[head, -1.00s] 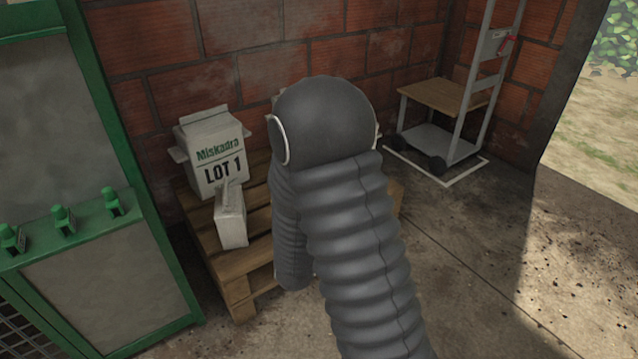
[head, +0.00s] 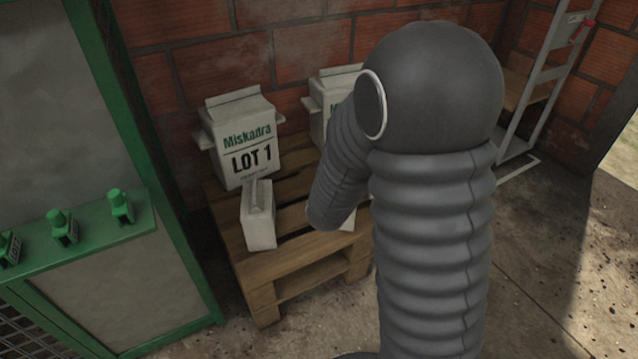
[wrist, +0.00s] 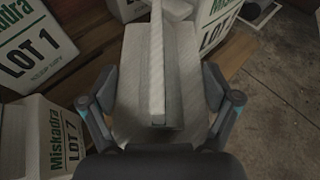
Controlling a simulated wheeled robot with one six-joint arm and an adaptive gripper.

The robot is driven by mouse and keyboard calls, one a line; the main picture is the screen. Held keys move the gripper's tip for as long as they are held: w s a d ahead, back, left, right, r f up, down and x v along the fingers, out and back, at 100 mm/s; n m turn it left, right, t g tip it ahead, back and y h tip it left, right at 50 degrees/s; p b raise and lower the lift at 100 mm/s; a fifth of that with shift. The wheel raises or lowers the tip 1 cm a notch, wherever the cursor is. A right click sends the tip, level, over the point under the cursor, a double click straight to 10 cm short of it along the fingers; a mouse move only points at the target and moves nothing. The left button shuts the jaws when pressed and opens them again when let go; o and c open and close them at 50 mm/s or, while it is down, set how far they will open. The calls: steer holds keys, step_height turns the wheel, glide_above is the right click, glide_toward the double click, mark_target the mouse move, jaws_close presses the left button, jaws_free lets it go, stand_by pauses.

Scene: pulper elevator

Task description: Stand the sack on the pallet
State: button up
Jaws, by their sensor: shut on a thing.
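My gripper (wrist: 160,88) is shut on a pale grey sack (wrist: 133,62), one finger on each side of its raised top fold. In the head view my arm covers the gripper and most of this sack; a pale patch just below the arm may be part of it. The wooden pallet (head: 255,290) stands by the brick wall, and planks show beside the held sack in the wrist view (wrist: 92,52). I cannot tell whether the held sack touches the pallet.
A Miskadra LOT 1 sack (head: 240,140) stands at the pallet's back left, a smaller pale sack (head: 258,215) before it, and another (head: 330,100) at the back, partly hidden. A green-framed machine (head: 175,250) is left. Concrete floor is clear front right.

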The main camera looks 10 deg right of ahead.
steer(key=r, duration=0.1)
steer(key=d+r+b, duration=0.1)
steer(key=shift+s+d+r+m, duration=0.15)
steer(key=shift+d+r+m, duration=0.05)
steer(key=shift+r+m, duration=0.1)
steer(key=w+a+f, duration=0.5)
steer(key=w+f, duration=0.5)
steer(key=shift+a+f+b, duration=0.25)
steer(key=shift+f+b, duration=0.05)
steer(key=shift+f, duration=0.15)
steer(key=o, duration=1.6)
steer(key=shift+c, duration=0.2)
